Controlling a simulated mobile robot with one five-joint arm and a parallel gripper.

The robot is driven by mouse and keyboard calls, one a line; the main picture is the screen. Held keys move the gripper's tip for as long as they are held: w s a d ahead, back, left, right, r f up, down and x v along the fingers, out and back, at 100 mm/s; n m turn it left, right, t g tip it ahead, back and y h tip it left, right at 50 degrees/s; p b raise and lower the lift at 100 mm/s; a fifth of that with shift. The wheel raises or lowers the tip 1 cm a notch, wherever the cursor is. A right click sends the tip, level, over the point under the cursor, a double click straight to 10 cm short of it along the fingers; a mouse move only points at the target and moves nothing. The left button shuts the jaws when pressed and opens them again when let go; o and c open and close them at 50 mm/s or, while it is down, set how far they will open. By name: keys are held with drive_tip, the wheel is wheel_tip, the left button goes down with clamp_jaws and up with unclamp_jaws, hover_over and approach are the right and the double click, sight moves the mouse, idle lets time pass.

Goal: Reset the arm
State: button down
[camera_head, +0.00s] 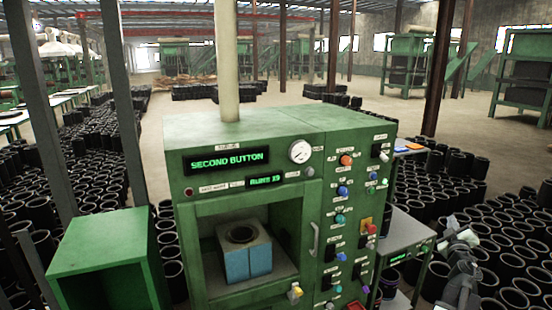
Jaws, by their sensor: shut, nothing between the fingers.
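My arm, grey and jointed, stands at the lower right of the head view. My gripper (452,225) is at its upper end, small in the picture, shut and empty. It is to the right of the green machine (260,128) and apart from it, with black sleeves behind it. The machine's display (227,160) reads "SECOND BUTTON", with a smaller green display below it. In its open chamber sits a blue and grey block (236,262) with a dark round opening on top.
The machine's right panel carries several coloured buttons and knobs (346,160). A side table (405,235) with a small screen stands between the machine and my arm. An open green box (100,245) is at left. Many black rubber sleeves (510,225) cover the floor on both sides.

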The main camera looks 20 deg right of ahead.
drive_tip(key=w+a+f+n+t+y+b, duration=0.2)
drive_tip(key=w+a+t+y, duration=0.1)
drive_tip(key=w+a, duration=0.95)
drive_tip(key=w+a+f+y+b, duration=0.2)
drive_tip(key=w+a, duration=0.7)
drive_tip(key=a, duration=0.4)
drive_tip(key=w+a+f+y+b, duration=0.1)
drive_tip(key=w+a+f+y, duration=0.15)
drive_tip(key=w+a, duration=0.85)
drive_tip(key=s+a+f+m+g+y+b, duration=0.1)
drive_tip(key=s+a+f+m+g, duration=0.15)
drive_tip(key=a+f, duration=0.75)
drive_tip(key=s+a+f+m+g+y+b, duration=0.15)
drive_tip(key=a+f+g, duration=0.25)
drive_tip(key=a+f, duration=0.65)
drive_tip(key=s+a+f+g+y, duration=0.1)
drive_tip(key=s+a+g, duration=0.3)
drive_tip(key=s, duration=0.5)
drive_tip(key=s+a+f+n+g+y, duration=0.1)
drive_tip(key=s+a+f+g+y, duration=0.1)
drive_tip(key=s+a+f+g, duration=0.2)
drive_tip(key=s+a+g, duration=0.1)
drive_tip(key=s+a, duration=0.2)
drive_tip(key=s, duration=0.2)
drive_tip(key=shift+s+a+f+y, duration=0.25)
drive_tip(key=shift+a+f+y, duration=0.05)
drive_tip(key=shift+a+f, duration=0.05)
drive_tip(key=shift+g, duration=0.25)
